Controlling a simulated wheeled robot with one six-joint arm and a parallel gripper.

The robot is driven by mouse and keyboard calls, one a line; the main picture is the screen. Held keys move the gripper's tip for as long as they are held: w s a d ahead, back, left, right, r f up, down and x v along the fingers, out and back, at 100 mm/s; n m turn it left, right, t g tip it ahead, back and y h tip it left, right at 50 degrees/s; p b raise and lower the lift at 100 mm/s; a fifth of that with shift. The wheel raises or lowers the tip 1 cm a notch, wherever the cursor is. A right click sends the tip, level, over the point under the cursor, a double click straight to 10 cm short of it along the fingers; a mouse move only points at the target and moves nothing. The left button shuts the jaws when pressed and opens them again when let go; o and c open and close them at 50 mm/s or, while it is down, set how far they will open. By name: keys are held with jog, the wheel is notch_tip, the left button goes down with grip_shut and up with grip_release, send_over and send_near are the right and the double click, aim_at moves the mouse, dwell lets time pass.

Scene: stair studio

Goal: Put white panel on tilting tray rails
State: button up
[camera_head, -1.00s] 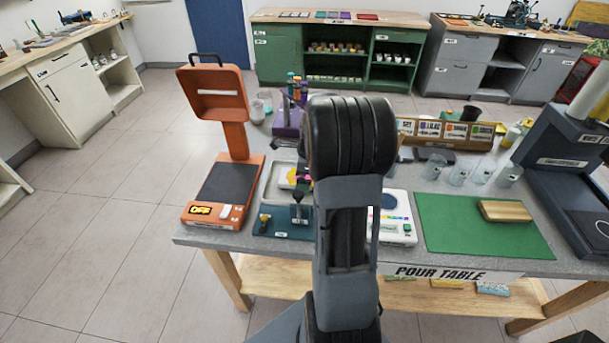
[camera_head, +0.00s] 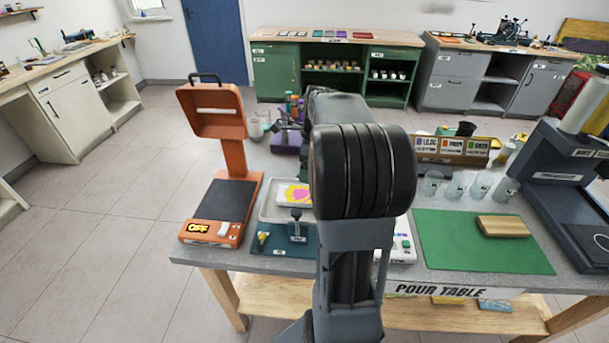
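A light grey tray (camera_head: 266,211) stands on the pour table, right of the orange stand. A white-edged panel (camera_head: 282,204) with yellow and pink colour on its face shows in the tray area. Its right part is hidden behind my arm, so I cannot tell how it sits on any rails. A teal base (camera_head: 270,243) with a dark knob (camera_head: 296,214) stands in front of the tray. My gripper is hidden behind my own arm, which fills the middle of the view.
An orange stand (camera_head: 233,160) with an "OFF" display is at left on the pour table (camera_head: 420,286). A green mat (camera_head: 470,248) with a wooden block (camera_head: 505,228), clear cups (camera_head: 454,187) and a dark grey machine (camera_head: 560,190) are at right. Open floor lies left.

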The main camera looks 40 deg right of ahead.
jog(key=s+a+n+t, duration=0.1)
jog(key=s+a+n, duration=0.2)
jog(key=a+n, duration=0.4)
jog(key=s+a+f+n, duration=0.1)
jog(key=s+a+n, duration=0.3)
jog(key=a+n, duration=0.3)
jog(key=s+a+n+t+h, duration=0.1)
jog(key=s+a+n, duration=0.3)
jog(key=a+n, duration=0.4)
jog(key=n, duration=0.5)
jog(key=shift+f+t, duration=0.15)
jog(key=shift+t, duration=0.15)
jog(key=shift+c, duration=0.4)
